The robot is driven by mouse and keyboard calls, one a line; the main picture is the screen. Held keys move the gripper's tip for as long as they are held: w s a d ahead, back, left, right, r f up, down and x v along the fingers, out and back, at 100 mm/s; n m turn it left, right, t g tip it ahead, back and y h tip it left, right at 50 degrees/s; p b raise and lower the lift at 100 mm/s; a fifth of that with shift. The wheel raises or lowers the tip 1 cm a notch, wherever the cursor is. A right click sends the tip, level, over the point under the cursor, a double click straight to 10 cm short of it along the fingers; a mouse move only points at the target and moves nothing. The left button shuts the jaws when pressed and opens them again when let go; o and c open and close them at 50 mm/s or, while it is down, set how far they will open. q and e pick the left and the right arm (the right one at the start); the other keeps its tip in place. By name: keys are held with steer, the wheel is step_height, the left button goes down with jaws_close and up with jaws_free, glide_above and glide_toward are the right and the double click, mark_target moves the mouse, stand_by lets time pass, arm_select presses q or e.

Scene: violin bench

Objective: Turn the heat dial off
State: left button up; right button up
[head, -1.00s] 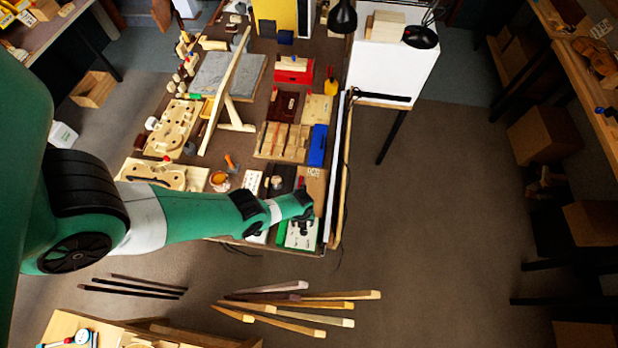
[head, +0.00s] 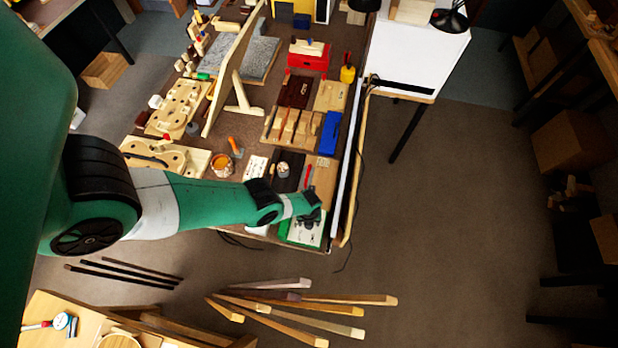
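My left arm reaches in from the left across the near end of the brown workbench (head: 240,118). Its gripper (head: 313,218) is over a small green box with a pale top (head: 290,232) at the bench's near right corner. The gripper is small and dark here, and I cannot tell whether its fingers are open or shut, or whether they touch the box. I cannot make out a heat dial; the gripper and wrist hide part of the box's top. My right gripper is not in view.
An amber pot (head: 221,164), a small jar (head: 283,169) and a white card (head: 256,168) stand just beyond my forearm. A blue box (head: 330,133) and a red box (head: 308,57) are farther back. Wooden sticks (head: 295,307) lie below the bench. Floor to the right is open.

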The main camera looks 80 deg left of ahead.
arm_select(q)
jaws_close()
